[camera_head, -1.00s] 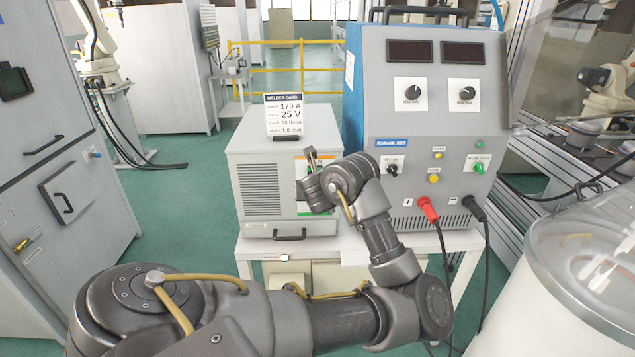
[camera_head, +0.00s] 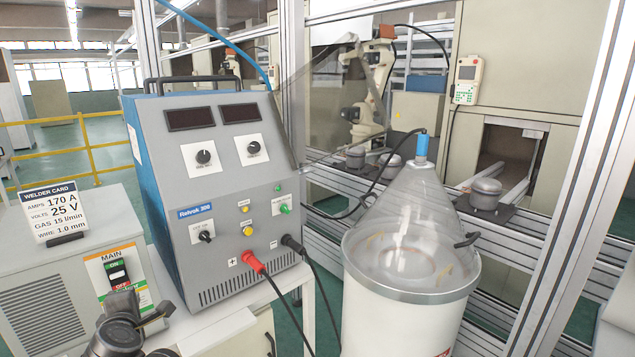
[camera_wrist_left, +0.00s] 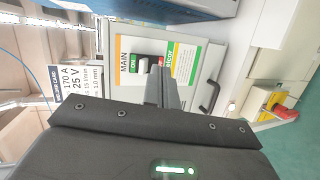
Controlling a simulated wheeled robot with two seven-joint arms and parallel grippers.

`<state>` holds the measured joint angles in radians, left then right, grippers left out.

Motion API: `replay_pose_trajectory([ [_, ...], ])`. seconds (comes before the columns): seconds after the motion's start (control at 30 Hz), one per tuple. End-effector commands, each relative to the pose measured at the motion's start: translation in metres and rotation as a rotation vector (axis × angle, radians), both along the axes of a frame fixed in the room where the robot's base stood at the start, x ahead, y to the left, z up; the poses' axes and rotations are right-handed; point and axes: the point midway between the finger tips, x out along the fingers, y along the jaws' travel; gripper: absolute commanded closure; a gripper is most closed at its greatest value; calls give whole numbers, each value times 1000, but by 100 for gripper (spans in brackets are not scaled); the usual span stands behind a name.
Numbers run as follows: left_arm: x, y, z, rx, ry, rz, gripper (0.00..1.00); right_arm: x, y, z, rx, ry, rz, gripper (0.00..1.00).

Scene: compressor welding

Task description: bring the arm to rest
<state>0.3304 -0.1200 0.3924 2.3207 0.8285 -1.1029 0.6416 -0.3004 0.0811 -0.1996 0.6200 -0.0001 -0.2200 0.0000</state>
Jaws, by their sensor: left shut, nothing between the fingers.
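My left gripper (camera_head: 163,313) is at the lower left of the head view, in front of the small grey welder cabinet, its fingers pointing right. In the left wrist view its fingers (camera_wrist_left: 160,75) are together and empty. The MAIN switch (camera_head: 117,272) sits on the cabinet front just above the gripper, with a green ON mark above and a red OFF mark below. The switch also shows in the left wrist view (camera_wrist_left: 139,70), where the fingers overlap its panel; I cannot tell whether they touch it. My right gripper is not in view.
The blue-grey power source (camera_head: 225,215) stands right of the cabinet, with red and black cable plugs. A welder card (camera_head: 55,212) stands on the cabinet. A white drum (camera_head: 400,315) with a clear cone is further right, before a metal-framed cell (camera_head: 292,110).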

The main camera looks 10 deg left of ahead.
Motion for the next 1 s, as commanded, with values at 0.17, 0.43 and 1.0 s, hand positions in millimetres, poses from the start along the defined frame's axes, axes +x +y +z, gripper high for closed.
replay_pose_trajectory([
  [0.17,-27,-88,-87,443,493,-516,100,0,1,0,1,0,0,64],
  [0.43,-131,-192,-196,846,951,-1204,100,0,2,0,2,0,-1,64],
  [1.0,-237,-253,-325,1056,1172,-1792,100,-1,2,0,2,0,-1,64],
])
